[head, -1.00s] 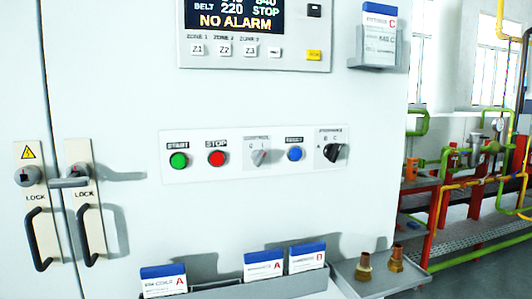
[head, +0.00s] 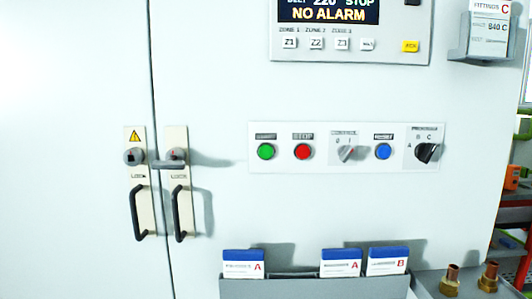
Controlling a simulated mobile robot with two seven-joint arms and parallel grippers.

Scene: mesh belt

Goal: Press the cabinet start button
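The green start button (head: 265,151) sits at the left end of a white control strip (head: 320,167) on the pale cabinet (head: 90,80) front. The red stop button (head: 303,152) is just right of it. Further right are a grey control selector (head: 347,153), a blue button (head: 383,151) and a black program knob (head: 427,152). Above, a display panel (head: 350,52) reads "NO ALARM" and "STOP". Neither of my grippers shows in the head view, and nothing touches the start button.
Two locks (head: 135,156) with black handles (head: 139,213) stick out at the left. A grey card rack (head: 315,288) juts out below the strip. A card holder (head: 485,45) is at upper right. Brass fittings (head: 450,279) stand on a shelf at lower right. The space before the strip is clear.

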